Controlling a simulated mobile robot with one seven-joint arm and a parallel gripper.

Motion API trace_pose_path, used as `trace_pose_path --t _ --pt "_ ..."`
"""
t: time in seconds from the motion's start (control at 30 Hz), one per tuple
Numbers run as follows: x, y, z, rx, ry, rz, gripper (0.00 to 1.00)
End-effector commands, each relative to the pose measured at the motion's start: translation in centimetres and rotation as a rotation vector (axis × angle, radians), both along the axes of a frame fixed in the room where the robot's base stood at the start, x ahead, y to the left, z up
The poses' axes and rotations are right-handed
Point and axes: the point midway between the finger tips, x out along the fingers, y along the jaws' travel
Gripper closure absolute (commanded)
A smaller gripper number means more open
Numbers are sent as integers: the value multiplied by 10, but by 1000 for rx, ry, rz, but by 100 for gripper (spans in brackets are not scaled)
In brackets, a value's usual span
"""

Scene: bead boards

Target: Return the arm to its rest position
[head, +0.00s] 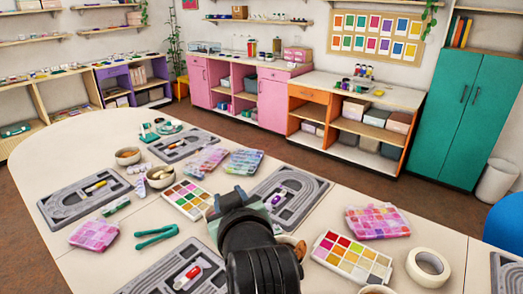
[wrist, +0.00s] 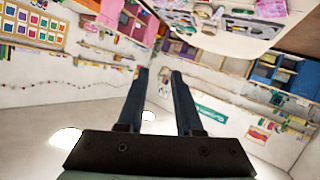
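My gripper (wrist: 159,73) shows in the wrist view with its two dark blue fingers apart and nothing between them. Past the fingers, the wrist view looks at walls and shelves, tilted in the picture. In the head view my black arm rises at the bottom middle over the table (head: 95,135), with the gripper end mostly hidden behind my wrist. The arm covers part of a grey bead board (head: 312,185) and the table around it.
Near the arm are a paint palette (head: 188,199), another palette (head: 352,259), teal pliers (head: 156,235), a pink bead box (head: 377,221) and a tape roll (head: 428,267). More bead boards (head: 84,198) lie on the left. Pink cabinets (head: 272,95) stand beyond the table.

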Motion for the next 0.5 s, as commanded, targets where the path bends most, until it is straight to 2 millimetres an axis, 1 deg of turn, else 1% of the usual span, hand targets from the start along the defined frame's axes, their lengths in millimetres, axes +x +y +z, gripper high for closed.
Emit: trace_pose_path --t 0.03,0.07,0.1,0.17,0.2,0.27,0.3,0.37,0.4,0.5 --pt "-1 -2 42 33 -113 -29 66" --pt "-3 -4 65 56 -177 -45 66" --pt "-8 -8 95 86 -262 -67 66" --pt "-20 -14 140 134 -389 -94 66" --pt "-30 -18 169 166 -473 -111 66" --pt "-49 -24 209 215 -596 -131 66" --pt "-63 -29 235 248 -676 -142 66" --pt "-86 -35 267 292 -786 -154 66" --pt "-102 -39 285 321 -853 -159 66" --pt "-135 -48 319 375 -986 -168 66"
